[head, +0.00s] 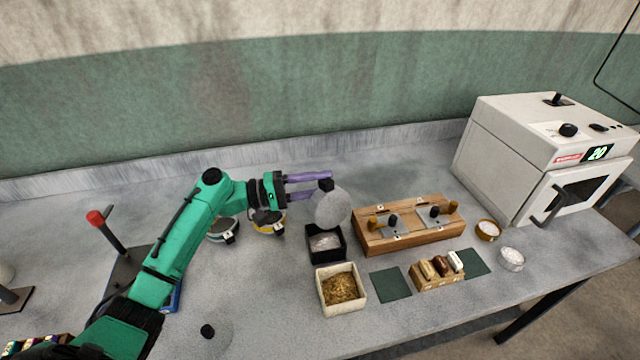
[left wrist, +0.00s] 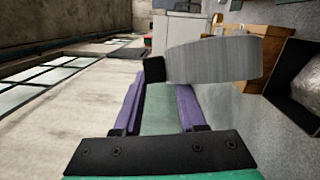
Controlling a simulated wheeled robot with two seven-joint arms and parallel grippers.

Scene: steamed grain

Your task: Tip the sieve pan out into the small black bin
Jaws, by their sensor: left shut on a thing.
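My left gripper (head: 308,184) has purple fingers and is shut on the black grip of the sieve pan (head: 333,208). The pan is a round grey disc, held tilted steeply in the air above the small black bin (head: 312,250). In the left wrist view the pan (left wrist: 215,62) shows edge-on as a pale grey band beyond the fingertips (left wrist: 155,72). The bin (left wrist: 292,108) is at the right edge there. Pale whitish material lies in the bin. Whether anything is left in the pan cannot be seen. My right gripper is not in view.
A cream square box (head: 323,303) of golden grain stands in front of the bin. A wooden stand (head: 436,238) is to its right. A white oven (head: 540,160) stands at the back right. Two round pans (head: 224,232) (head: 268,228) sit by my left arm. Two small dishes are at right.

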